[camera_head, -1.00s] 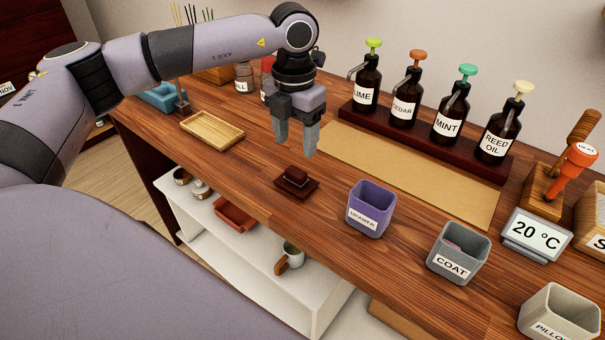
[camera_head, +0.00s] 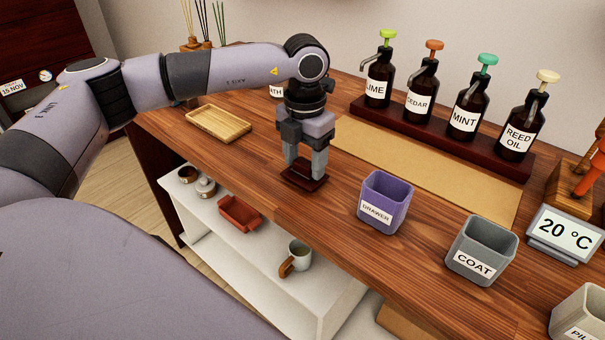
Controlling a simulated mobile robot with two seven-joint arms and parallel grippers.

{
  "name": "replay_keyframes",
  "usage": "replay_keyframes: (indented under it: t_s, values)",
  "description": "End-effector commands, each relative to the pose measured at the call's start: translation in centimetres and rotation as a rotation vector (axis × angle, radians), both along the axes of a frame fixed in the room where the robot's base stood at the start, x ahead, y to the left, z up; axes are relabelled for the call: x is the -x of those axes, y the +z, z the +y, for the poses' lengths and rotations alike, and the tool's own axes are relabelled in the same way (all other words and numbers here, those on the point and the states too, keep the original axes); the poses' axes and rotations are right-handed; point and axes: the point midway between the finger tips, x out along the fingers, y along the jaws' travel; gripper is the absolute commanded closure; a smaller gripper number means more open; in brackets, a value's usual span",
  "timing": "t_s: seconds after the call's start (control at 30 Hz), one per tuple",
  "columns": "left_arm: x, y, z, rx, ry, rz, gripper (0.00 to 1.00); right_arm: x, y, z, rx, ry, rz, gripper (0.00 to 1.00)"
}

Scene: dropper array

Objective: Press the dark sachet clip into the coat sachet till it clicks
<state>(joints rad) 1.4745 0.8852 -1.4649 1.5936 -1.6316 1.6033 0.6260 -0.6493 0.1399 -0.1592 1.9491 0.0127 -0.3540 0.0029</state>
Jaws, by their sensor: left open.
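The dark sachet clip (camera_head: 304,171) sits on a small dark red pad (camera_head: 305,183) on the wooden counter. My left gripper (camera_head: 305,169) points straight down over it, open, with its two fingers on either side of the clip. The fingers hide much of the clip, and I cannot tell whether they touch it. My right gripper is not in view.
A purple pot labelled DRAWER (camera_head: 383,205) stands between the pad and the coat sachet. Pump bottles stand on a dark rack (camera_head: 430,133) behind a bare tan mat (camera_head: 425,170).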

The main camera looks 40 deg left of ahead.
Motion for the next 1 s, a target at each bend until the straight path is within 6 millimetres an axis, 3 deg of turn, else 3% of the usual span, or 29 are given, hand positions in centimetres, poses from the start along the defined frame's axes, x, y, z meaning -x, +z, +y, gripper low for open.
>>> replay_keyframes:
  t_s: [0.07, 0.17, 0.2, 0.23, 0.47, 1.0]
  values:
    - [0.0, 0.0, 0.0, 0.0, 0.0, 0.0, 0.4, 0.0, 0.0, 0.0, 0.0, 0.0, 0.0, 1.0]
    - [0.0, 0.0, 0.0, 0.0, 0.0, 0.0, 0.66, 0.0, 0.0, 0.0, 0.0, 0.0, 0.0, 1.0]
    - [0.0, 0.0, 0.0, 0.0, 0.0, 0.0, 0.8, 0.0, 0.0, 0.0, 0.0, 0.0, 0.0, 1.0]
    - [0.0, 0.0, 0.0, 0.0, 0.0, 0.0, 0.81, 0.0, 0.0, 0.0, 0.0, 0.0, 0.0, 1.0]
    - [0.0, 0.5, 0.0, 0.0, 0.0, 0.0, 0.81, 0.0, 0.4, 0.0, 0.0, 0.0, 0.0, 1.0]
    - [0.0, 4.8, 0.0, 0.001, 0.0, 0.0, 0.81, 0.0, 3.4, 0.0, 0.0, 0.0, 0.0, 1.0]
